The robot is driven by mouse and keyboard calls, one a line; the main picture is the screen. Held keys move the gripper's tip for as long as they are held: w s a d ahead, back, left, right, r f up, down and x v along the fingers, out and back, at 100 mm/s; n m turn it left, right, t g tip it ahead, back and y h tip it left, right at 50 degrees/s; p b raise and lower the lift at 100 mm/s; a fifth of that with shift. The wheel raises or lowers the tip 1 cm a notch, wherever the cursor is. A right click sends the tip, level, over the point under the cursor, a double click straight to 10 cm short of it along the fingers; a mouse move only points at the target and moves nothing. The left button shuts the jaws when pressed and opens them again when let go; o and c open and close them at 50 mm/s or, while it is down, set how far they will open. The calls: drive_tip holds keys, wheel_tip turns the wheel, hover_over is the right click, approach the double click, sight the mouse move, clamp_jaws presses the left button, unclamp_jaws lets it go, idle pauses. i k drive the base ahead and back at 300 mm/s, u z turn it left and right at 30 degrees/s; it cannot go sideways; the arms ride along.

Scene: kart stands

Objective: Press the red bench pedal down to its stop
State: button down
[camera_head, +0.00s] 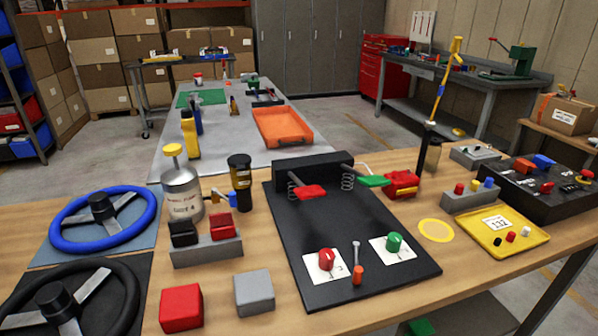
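The red bench pedal (312,192) is a small flat red pad near the middle of the view. It sticks out from a black upright block (310,168) at the back of a black panel (350,235). A coil spring shows beside its arm, and the pad appears raised above the panel. A green pedal (373,181) with its own spring is to its right. My gripper is not in view, and nothing is seen touching the red pedal.
A red knob (327,260), a small lever (356,264) and a green knob (394,243) stand on the panel's front. A black-and-red switch block (206,250) and a tin (182,194) stand left. A yellow tray (535,232) is right.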

sight(304, 192)
drive_tip(key=i, duration=0.85)
drive_tip(key=z, duration=0.05)
